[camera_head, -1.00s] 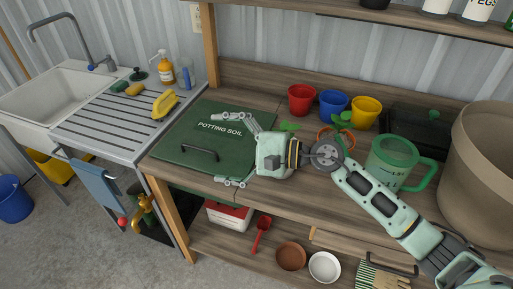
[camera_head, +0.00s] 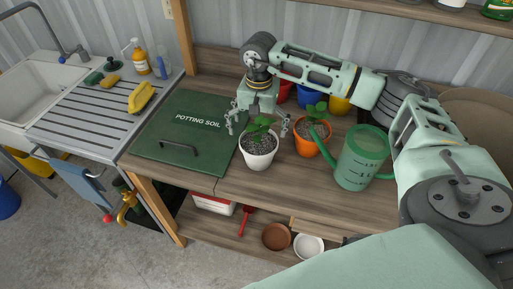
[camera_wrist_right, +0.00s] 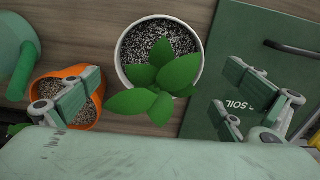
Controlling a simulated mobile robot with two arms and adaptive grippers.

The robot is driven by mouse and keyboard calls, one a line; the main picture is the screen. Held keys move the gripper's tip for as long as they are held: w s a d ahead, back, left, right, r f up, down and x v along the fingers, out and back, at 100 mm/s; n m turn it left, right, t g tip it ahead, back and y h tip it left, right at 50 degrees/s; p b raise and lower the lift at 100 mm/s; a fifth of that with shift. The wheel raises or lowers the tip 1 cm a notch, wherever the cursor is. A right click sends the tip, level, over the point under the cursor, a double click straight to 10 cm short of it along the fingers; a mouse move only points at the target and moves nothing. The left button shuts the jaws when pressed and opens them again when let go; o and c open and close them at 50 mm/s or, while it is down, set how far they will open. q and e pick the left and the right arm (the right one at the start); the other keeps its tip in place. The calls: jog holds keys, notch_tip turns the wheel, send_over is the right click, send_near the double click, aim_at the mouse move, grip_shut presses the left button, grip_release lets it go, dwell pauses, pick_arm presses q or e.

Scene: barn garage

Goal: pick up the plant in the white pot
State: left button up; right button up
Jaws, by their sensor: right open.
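The plant in the white pot (camera_head: 259,150) stands upright on the wooden bench, at the right edge of the green potting soil lid. It has broad green leaves over grey speckled soil. My right gripper (camera_head: 258,126) is open and points down, just behind and above this plant. In the right wrist view the white pot (camera_wrist_right: 161,55) lies between the two spread fingers, beyond them, and nothing is held. The left finger overlaps the orange pot and the right finger overlaps the green lid. My left gripper is not in view.
An orange pot with a plant (camera_head: 309,138) stands close to the right of the white pot. A green watering can (camera_head: 361,160) is further right. The potting soil lid (camera_head: 187,130) lies to the left. Red, blue and yellow pots are behind my arm.

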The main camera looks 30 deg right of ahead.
aim_at(260, 141)
jog(key=f, duration=0.1)
jog(key=f+p, duration=0.2)
jog(key=shift+s+f, duration=0.25)
jog(key=shift+s, duration=0.05)
jog(key=shift+f, duration=0.5)
jog(key=c, duration=1.9)
jog(key=shift+r, duration=0.1)
